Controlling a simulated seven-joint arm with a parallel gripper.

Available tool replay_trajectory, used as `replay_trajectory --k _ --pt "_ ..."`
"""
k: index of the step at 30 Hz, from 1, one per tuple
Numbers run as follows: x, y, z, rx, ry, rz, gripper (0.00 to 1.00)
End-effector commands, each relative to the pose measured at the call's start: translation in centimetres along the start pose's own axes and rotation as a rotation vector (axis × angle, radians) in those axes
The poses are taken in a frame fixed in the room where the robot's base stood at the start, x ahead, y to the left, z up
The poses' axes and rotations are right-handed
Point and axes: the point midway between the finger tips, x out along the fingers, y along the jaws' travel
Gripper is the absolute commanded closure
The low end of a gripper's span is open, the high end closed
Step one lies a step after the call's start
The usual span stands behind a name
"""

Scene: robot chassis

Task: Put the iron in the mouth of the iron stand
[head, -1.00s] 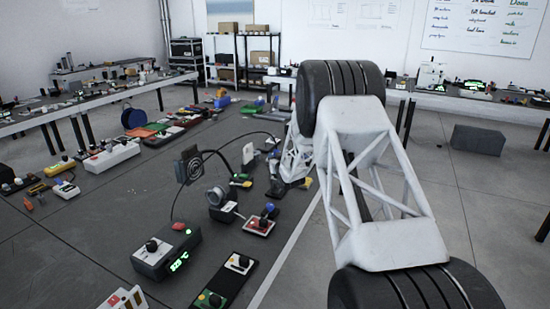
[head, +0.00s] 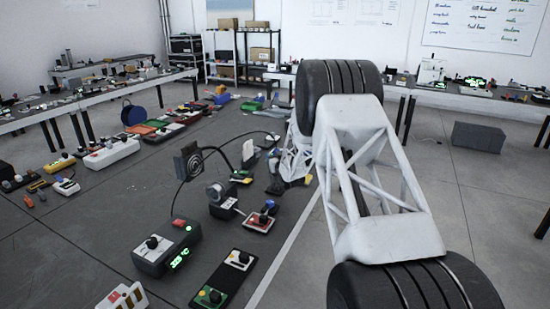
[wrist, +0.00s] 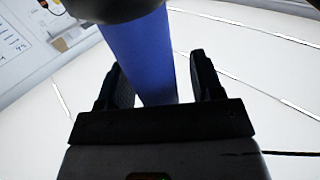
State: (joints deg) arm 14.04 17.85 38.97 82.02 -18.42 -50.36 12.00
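The blue handle of the iron (wrist: 145,60) runs between the two fingers of my gripper (wrist: 160,75) in the wrist view. A dark end piece of it shows at the top. The iron's tip is hidden behind the gripper body. In the head view my arm covers much of the gripper end, and the iron is not clear there. A small unit with a grey round opening (head: 215,192) stands on the bench and may be the iron stand; I cannot be sure.
A station with a green display (head: 166,250) stands at the front of the dark bench (head: 95,225). A red-based joystick (head: 260,218) and a two-knob panel (head: 224,277) lie close by.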

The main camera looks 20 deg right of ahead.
Motion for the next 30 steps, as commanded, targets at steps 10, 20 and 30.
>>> replay_trajectory --k 10,20,30 --pt "-0.2 0.0 0.0 0.000 -0.001 0.000 0.40" --pt "-2.5 0.0 0.0 0.000 -0.001 0.001 0.40" --pt "-6.1 0.0 0.0 0.000 -0.001 0.000 0.40"
